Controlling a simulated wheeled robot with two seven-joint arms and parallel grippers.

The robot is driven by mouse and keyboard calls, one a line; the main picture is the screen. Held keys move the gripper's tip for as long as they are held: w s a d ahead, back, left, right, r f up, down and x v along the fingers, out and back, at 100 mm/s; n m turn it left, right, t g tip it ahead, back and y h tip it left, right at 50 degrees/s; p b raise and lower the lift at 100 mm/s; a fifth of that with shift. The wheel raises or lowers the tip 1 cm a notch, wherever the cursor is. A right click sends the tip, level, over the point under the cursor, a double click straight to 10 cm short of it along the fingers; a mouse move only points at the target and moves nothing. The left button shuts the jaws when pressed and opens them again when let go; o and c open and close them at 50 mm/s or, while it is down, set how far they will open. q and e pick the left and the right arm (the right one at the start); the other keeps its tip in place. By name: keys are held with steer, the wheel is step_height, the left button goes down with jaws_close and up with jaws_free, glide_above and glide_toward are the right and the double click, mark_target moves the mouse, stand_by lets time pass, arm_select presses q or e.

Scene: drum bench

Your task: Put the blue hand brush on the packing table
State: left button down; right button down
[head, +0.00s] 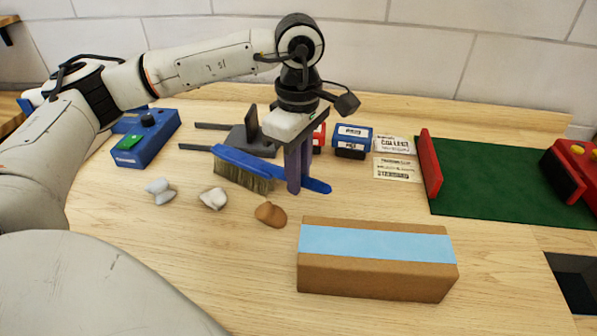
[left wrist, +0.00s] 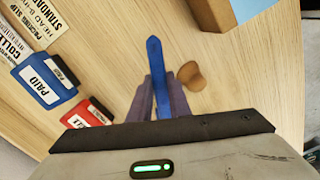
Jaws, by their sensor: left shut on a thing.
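The blue hand brush (head: 235,160) is in the middle-left of the head view, bristles down over the wooden bench (head: 120,220). My left gripper (head: 296,182) is shut on its blue handle, with the fingers pointing down. The handle tip sticks out to the right of the fingers. In the left wrist view the handle (left wrist: 154,55) runs between the two fingers of my left gripper (left wrist: 161,95). I cannot tell whether the bristles touch the bench. I cannot tell which surface is the packing table. My right gripper is not in view.
A brown box with a blue strip (head: 375,275) lies in front, beside a tan lump (head: 270,214) and two pale lumps (head: 213,198). Stamps (head: 352,140), paper labels (head: 397,168) and a blue device (head: 147,140) stand around. A green mat (head: 490,180) lies at right.

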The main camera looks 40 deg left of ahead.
arm_select(q)
steer(key=shift+s+f+b, duration=0.1)
steer(key=shift+f+b, duration=0.5)
steer(key=shift+f, duration=0.05)
steer(key=c, duration=1.7)
jaws_free()
steer(key=shift+f, duration=0.1)
steer(key=shift+o, duration=0.2)
steer(key=shift+r, duration=0.2)
step_height(320, 180, up, 13)
steer(key=p, duration=0.1)
steer(key=shift+r, duration=0.15)
